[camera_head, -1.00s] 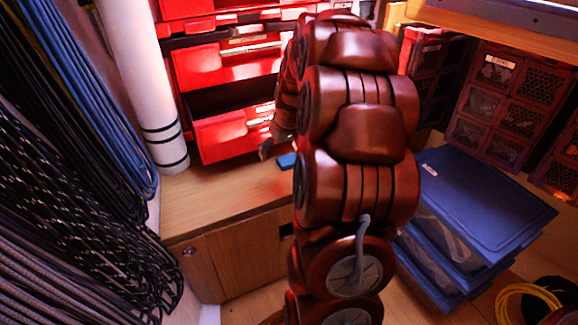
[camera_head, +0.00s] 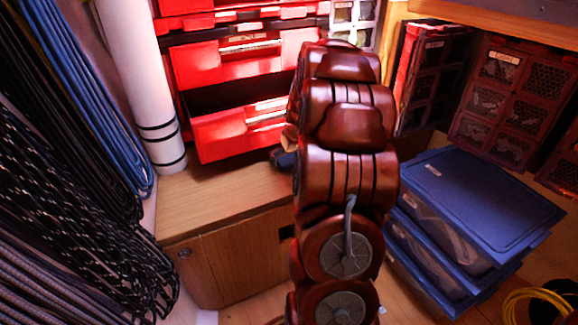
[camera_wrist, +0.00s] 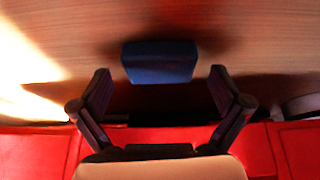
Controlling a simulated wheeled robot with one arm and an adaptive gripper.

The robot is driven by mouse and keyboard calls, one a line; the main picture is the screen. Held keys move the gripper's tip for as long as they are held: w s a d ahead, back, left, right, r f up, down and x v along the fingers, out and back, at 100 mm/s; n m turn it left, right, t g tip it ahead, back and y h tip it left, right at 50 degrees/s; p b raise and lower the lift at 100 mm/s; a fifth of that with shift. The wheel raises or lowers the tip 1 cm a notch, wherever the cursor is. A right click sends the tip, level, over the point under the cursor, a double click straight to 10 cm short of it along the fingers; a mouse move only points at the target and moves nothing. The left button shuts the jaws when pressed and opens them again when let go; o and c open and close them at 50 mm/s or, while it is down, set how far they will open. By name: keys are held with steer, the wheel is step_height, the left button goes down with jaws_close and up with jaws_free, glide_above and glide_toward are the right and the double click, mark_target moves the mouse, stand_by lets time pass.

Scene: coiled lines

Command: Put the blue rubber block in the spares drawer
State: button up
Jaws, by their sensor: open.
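The blue rubber block (camera_wrist: 158,62) lies on the wooden surface in the wrist view. My gripper (camera_wrist: 160,73) is open, with one finger on each side of the block's near end. The block sits mostly just beyond the fingertips, with gaps to both, and is not held. In the head view my arm hides most of the gripper, and I cannot clearly make out the block. A red drawer (camera_head: 222,136) at the bottom of the red cabinet stands pulled out, with a dark interior behind its front. I cannot read its label, so I cannot tell whether it is the spares drawer.
The wooden bench top (camera_head: 215,198) is clear left of my arm. A white roll (camera_head: 140,85) stands beside the cabinet. Coiled lines (camera_head: 70,150) hang at the left. Stacked blue-lidded boxes (camera_head: 478,200) and dark compartment bins (camera_head: 500,105) are at the right.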

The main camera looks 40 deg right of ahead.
steer(key=shift+w+f, duration=0.1)
steer(key=shift+f, duration=0.15)
steer(key=shift+r, duration=0.1)
steer(key=c, duration=1.3)
steer(key=shift+r, duration=0.1)
